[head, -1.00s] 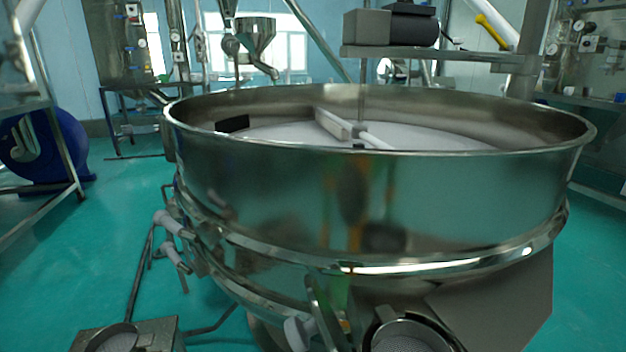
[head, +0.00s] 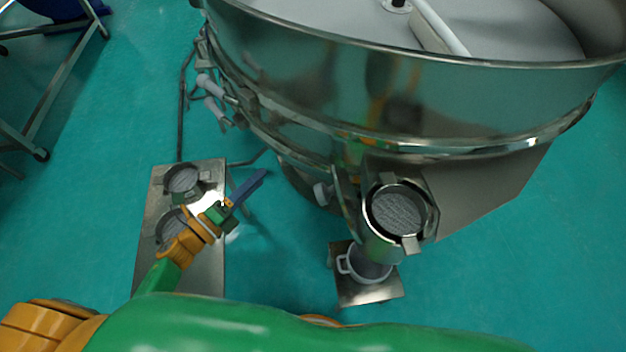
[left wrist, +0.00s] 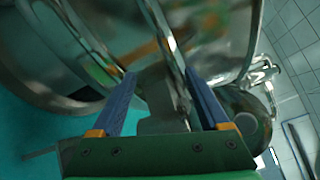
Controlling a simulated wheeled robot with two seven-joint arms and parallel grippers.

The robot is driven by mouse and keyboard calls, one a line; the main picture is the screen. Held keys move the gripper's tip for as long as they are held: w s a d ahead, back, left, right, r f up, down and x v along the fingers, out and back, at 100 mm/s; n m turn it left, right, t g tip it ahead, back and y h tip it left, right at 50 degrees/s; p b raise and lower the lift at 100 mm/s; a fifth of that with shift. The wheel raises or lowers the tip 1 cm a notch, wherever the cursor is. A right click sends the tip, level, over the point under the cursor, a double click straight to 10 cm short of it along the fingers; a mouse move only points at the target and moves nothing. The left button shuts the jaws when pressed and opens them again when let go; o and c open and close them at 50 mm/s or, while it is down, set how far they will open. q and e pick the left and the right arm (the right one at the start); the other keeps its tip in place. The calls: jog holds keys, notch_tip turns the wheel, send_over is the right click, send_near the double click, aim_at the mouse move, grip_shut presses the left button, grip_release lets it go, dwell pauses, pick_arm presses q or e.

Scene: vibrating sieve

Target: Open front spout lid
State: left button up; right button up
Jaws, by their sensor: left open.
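The front spout (head: 385,225) juts from the lower front of the steel sieve (head: 400,100). A round grey mesh-like face (head: 398,210) shows in its dark ring, with a clamp-like metal collar around it. I cannot tell the lid's exact state. My left gripper (head: 254,182), with blue fingers, is left of the spout in the head view and apart from it. In the left wrist view my left gripper (left wrist: 160,76) is open, its fingers spread. A grey metal part and curved bar show between them; contact is unclear. My right gripper is out of view.
A white pot (head: 368,268) stands on a metal plate (head: 368,294) below the spout. A larger metal plate (head: 208,270) with round mesh-topped pieces lies on the left. White-handled clamps (head: 212,85) stick out from the sieve's left side.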

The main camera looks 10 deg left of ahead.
pick_arm(q)
jog(key=s+d+r+m+g+h, duration=0.35)
jog(key=r+m+h, duration=0.3)
jog(key=m, duration=0.55)
jog(key=m+g+h, duration=0.1)
jog(key=m+g, duration=0.5)
jog(key=m, duration=0.4)
send_near(316, 194)
jog(key=w+d+f, duration=0.1)
jog(key=w+d, duration=0.1)
jog(key=shift+g+h, duration=0.25)
jog(key=p+x, duration=0.3)
jog(key=x, duration=0.4)
jog(key=shift+s, duration=0.2)
jog(key=shift+d+f, duration=0.1)
jog(key=shift+f, duration=0.1)
grip_shut()
